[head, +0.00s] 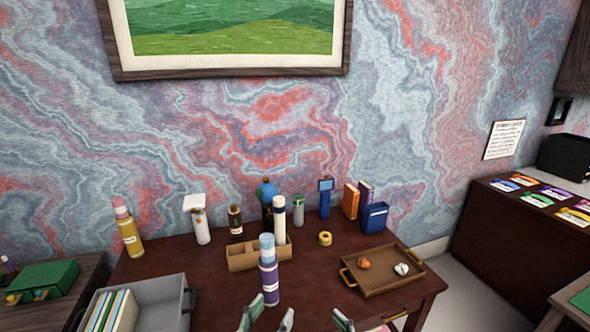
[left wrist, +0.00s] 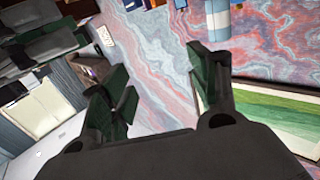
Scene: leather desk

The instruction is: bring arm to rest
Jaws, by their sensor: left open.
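My left gripper (head: 268,317) shows at the bottom edge of the head view, in front of the desk. Its fingers are apart with nothing between them. In the left wrist view its two dark green-padded fingers (left wrist: 165,85) are also spread and empty, with the patterned wall beyond. A grey-green fingertip (head: 342,321) to its right appears to belong to my right gripper, which is mostly cut off, so its opening cannot be told. The dark wooden desk (head: 205,268) lies beyond. A blue, white and purple cylinder stack (head: 268,270) stands close beyond my left gripper.
A grey bin (head: 170,292) with books stands at the left. A wooden tray (head: 378,290) with two small items lies at the right. A divided wooden box (head: 243,257), several bottles and a blue container (head: 375,217) stand farther back. Bare desk shows between the stack and tray.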

